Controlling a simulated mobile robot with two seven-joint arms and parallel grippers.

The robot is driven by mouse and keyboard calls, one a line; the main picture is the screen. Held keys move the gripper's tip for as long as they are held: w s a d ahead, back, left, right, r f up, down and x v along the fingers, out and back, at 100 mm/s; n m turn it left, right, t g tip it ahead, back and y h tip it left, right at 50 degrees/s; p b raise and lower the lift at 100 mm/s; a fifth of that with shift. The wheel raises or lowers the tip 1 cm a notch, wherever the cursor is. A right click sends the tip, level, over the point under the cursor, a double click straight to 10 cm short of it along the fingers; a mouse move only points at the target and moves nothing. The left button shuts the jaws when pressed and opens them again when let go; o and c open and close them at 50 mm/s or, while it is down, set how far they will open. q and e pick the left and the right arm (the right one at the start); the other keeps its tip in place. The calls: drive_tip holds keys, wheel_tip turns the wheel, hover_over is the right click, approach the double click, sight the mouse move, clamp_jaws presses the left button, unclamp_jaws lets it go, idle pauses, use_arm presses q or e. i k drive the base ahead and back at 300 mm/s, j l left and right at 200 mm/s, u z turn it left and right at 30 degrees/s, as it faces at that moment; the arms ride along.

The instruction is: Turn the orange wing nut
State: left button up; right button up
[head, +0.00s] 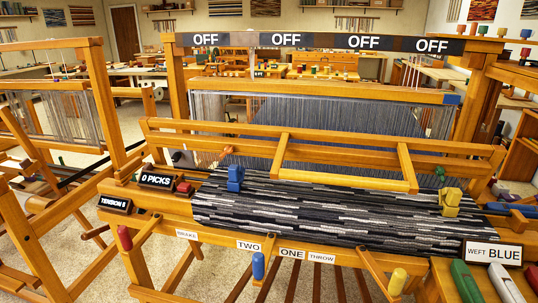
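A small orange-brown knob (228,150) sits on the loom's upper front beam, left of the middle. It may be the orange wing nut, but it is too small for me to make out its wings. A small green piece (440,173) sits at the right of the same beam area. Neither my left nor my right gripper shows in the head view.
The wooden loom carries dark striped cloth (330,213). A blue clamp (235,178) and a yellow clamp (450,202) stand on it. Another loom frame (45,235) stands left.

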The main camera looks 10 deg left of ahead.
sight(228, 149)
drive_tip(key=z, duration=1.75)
drive_tip(key=k+j+z, duration=0.15)
drive_tip(key=j, duration=0.3)
drive_tip(key=k+j+z, duration=0.2)
drive_tip(key=k+j, duration=0.5)
drive_tip(key=j, duration=0.15)
drive_tip(key=k+j, duration=0.35)
drive_tip(key=j, duration=0.1)
